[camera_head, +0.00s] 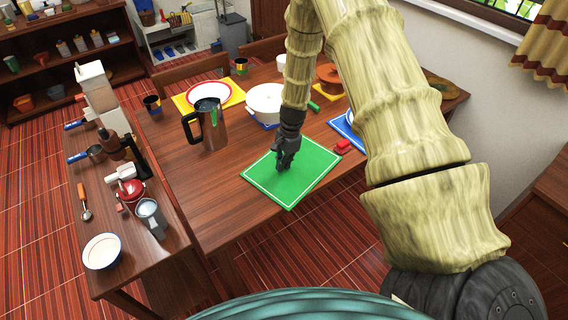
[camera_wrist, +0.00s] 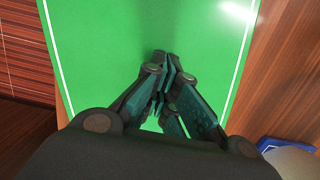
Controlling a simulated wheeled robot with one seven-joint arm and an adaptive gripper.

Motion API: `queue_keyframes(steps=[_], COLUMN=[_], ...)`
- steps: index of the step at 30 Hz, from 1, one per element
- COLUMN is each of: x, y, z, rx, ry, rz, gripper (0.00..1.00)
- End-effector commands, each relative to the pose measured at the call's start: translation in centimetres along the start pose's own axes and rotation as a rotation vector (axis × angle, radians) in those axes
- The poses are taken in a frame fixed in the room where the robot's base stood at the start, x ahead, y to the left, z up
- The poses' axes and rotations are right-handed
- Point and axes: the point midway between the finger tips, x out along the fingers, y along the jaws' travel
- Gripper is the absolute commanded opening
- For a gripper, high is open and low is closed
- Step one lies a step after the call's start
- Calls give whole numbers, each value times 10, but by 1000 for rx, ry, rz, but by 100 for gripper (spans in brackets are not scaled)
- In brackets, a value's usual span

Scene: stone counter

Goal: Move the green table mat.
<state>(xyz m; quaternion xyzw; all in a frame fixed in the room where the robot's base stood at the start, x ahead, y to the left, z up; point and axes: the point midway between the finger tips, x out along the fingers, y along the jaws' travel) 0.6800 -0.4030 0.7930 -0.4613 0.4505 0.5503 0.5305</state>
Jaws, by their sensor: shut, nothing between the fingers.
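The green table mat (camera_head: 292,185), with a thin white border line, lies flat on the wooden table near its front edge. It also fills most of the wrist view (camera_wrist: 110,50). My gripper (camera_head: 283,166) points down over the left-middle part of the mat. In the wrist view my gripper (camera_wrist: 165,72) has its fingertips together over the green surface, with nothing between them. I cannot tell whether the fingertips touch the mat. My gripper hides a small part of the mat.
A red object (camera_head: 343,146) lies at the mat's right edge. A blue mat (camera_head: 340,124) lies to the right. Bare table (camera_head: 205,185) shows left of the green mat.

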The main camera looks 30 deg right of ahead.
Motion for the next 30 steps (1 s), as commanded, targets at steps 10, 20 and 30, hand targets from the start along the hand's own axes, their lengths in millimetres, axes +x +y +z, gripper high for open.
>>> queue_keyframes(steps=[10,20,30], x=[-8,-18,-23], y=[-1,0,0], z=[-50,-103,-120], rx=[3,3,2], ry=[1,1,0], rz=[-2,-2,-1], gripper=[0,0,0])
